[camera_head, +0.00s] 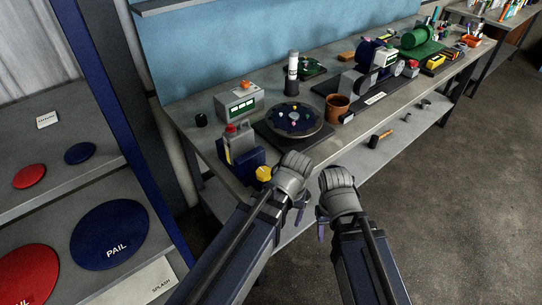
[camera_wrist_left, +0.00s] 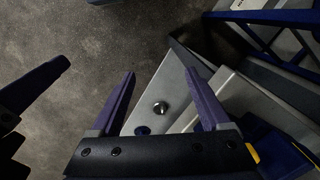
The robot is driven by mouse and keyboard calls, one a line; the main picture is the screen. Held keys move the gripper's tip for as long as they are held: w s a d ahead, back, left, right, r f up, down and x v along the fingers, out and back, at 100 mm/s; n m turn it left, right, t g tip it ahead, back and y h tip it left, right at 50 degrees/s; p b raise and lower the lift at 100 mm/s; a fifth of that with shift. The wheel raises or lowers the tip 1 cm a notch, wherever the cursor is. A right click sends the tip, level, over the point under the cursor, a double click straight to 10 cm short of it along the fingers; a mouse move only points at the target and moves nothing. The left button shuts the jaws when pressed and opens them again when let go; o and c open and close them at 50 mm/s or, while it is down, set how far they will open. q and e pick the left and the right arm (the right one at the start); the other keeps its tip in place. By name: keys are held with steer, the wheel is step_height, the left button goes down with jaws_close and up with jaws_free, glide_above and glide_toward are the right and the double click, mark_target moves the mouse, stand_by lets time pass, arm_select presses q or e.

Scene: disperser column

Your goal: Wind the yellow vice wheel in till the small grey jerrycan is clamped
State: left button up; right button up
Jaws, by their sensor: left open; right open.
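The small grey jerrycan (camera_head: 241,144) with a red cap stands upright at the dark blue vice (camera_head: 243,166) on the bench's near left corner. I cannot tell whether the jaws touch it. The yellow vice wheel (camera_head: 264,174) faces the front; a yellow edge (camera_wrist_left: 252,153) shows in the left wrist view, beside blue vice parts (camera_wrist_left: 285,148). My left gripper (camera_head: 300,212) is just right of the wheel, apart from it; its fingers (camera_wrist_left: 163,85) are spread and empty. My right gripper (camera_head: 321,229) is farther right, before the bench, its fingers mostly hidden by its wrist.
A round dark turntable (camera_head: 294,121), a grey box with displays (camera_head: 238,102) and a brown pot (camera_head: 337,107) stand behind on the bench. A lower shelf (camera_head: 350,150) holds a hammer (camera_head: 380,139). A shelf with red and blue discs (camera_head: 109,235) is at left. Floor at right is clear.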

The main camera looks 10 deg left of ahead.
mark_target(265, 172)
arm_select(q)
steer(key=shift+o, duration=0.7)
steer(key=w+a+r+n+p, duration=0.3)
steer(key=w+r+n+p, duration=0.2)
steer(key=r, duration=0.2)
steer(key=shift+w+r, duration=0.3)
steer(key=shift+r, duration=0.05)
steer(key=w+a+r+n+p, duration=0.1)
steer(key=r+n+p, duration=0.1)
steer(key=w+a+r+n+p, duration=0.2)
steer(key=n, duration=0.1)
steer(key=w+a+r+n+h+p, duration=0.1)
steer(key=w+a+r+n+p, duration=0.1)
steer(key=shift+w+r+n, duration=0.1)
steer(key=shift+w+n, duration=0.05)
steer(key=shift+n, duration=0.25)
steer(key=shift+w+a+r+n+p, duration=0.2)
steer(key=shift+a+n+p, duration=0.2)
steer(key=shift+n, duration=0.1)
arm_select(e)
step_height(265, 172, up, 14)
arm_select(q)
step_height(265, 172, down, 8)
steer(key=b, duration=0.8)
arm_select(e)
step_height(265, 172, down, 8)
steer(key=shift+r, duration=0.2)
arm_select(q)
steer(key=shift+c, duration=0.3)
steer(key=c, duration=1.3)
